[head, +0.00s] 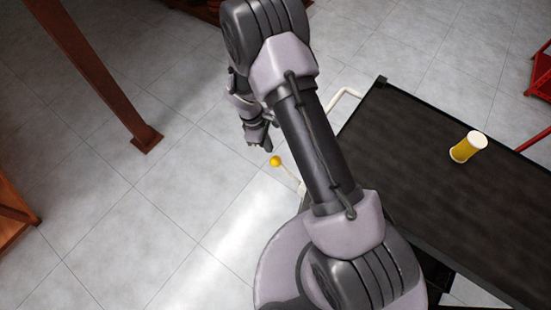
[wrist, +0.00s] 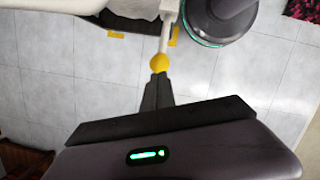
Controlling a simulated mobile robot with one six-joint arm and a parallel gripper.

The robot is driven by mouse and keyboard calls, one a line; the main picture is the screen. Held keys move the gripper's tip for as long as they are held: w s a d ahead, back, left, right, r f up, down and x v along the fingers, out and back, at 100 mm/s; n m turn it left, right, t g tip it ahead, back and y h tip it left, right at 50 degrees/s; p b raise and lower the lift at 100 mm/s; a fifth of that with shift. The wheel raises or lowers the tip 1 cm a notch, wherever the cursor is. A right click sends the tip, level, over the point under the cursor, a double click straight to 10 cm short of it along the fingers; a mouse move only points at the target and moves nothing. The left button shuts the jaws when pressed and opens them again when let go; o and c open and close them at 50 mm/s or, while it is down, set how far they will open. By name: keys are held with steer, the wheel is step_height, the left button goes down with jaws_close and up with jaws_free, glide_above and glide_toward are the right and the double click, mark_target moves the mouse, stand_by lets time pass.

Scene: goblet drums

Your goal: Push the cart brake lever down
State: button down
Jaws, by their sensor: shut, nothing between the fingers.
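The brake lever is a thin pale rod with a yellow ball knob (head: 275,161), standing out from the left side of the dark-topped cart (head: 400,150) in the head view. In the wrist view the knob (wrist: 159,63) sits right at the tips of my gripper (wrist: 158,78), and the rod (wrist: 166,35) runs up behind it. My gripper (head: 267,147) is shut and empty. In the head view it is just above and left of the knob. I cannot tell whether the fingertips touch the knob.
A yellow and white cylinder (head: 468,147) stands on the cart top. A pale bent handle (head: 345,95) sticks out at the cart's far left corner. A rust-brown post (head: 95,70) stands at the left. The tiled floor (head: 160,215) left of the lever is clear.

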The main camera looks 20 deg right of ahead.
mark_target(273, 161)
steer(key=b+x, duration=0.5)
steer(key=x, duration=0.2)
steer(key=shift+a, duration=0.1)
steer(key=b+x, duration=0.1)
steer(key=x, duration=0.1)
steer(key=a+b+x, duration=0.1)
steer(key=b+x, duration=0.1)
steer(key=shift+w+d+f, duration=0.15)
steer(key=shift+d+f, duration=0.05)
steer(key=shift+f, duration=0.1)
steer(key=shift+r, duration=0.1)
steer(key=shift+w, duration=0.1)
